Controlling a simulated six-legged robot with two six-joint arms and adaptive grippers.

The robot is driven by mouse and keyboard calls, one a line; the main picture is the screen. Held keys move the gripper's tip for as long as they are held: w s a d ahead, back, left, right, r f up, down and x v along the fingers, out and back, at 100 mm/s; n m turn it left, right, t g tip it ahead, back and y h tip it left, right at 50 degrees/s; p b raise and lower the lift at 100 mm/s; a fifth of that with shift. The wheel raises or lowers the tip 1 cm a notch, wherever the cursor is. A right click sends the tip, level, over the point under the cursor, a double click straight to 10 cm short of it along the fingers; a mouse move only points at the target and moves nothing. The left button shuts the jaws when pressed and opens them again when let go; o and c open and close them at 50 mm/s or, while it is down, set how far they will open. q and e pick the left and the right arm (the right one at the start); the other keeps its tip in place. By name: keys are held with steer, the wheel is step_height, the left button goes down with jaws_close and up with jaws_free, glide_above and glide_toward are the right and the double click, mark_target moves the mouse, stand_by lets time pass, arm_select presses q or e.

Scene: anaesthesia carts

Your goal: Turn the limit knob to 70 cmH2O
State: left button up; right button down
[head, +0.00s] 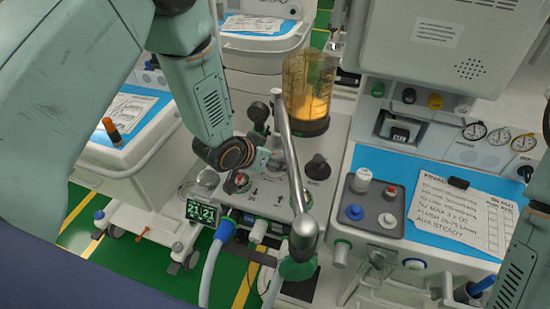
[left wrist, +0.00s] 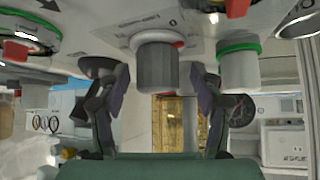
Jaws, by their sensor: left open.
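My left gripper (head: 264,162) reaches over the white machine panel (head: 282,190) in the head view, its fingers partly hidden by its wrist. In the left wrist view the left gripper (left wrist: 160,92) is open, with a dark pad on each side. A ribbed grey knob (left wrist: 157,66) with a pale collar and a red mark stands between the two fingers, with a gap on either side. I cannot read its scale or confirm it is the limit knob. Another grey knob (left wrist: 238,66) with a green ring is to its right. My right gripper is out of view.
A slanting metal tube (head: 291,150) stands close to the gripper. An amber canister (head: 309,88) and black knob (head: 317,167) are beyond it. A green-digit display (head: 201,212) and hoses (head: 212,265) are below. A tray (head: 372,222) of small parts is at right.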

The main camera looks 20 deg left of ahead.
arm_select(q)
steer(key=shift+w+d+f, duration=0.1)
steer(key=shift+w+f, duration=0.15)
steer(key=shift+f, duration=0.05)
steer(key=shift+s+d+r, duration=0.15)
steer(key=shift+s+d, duration=0.05)
steer(key=shift+w+a, duration=0.15)
steer(key=shift+w, duration=0.1)
steer(key=c, duration=0.4)
steer(key=shift+s, duration=0.1)
steer(key=c, duration=0.5)
steer(key=shift+c, duration=1.3)
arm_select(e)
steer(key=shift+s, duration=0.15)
arm_select(q)
steer(key=shift+m, duration=0.3)
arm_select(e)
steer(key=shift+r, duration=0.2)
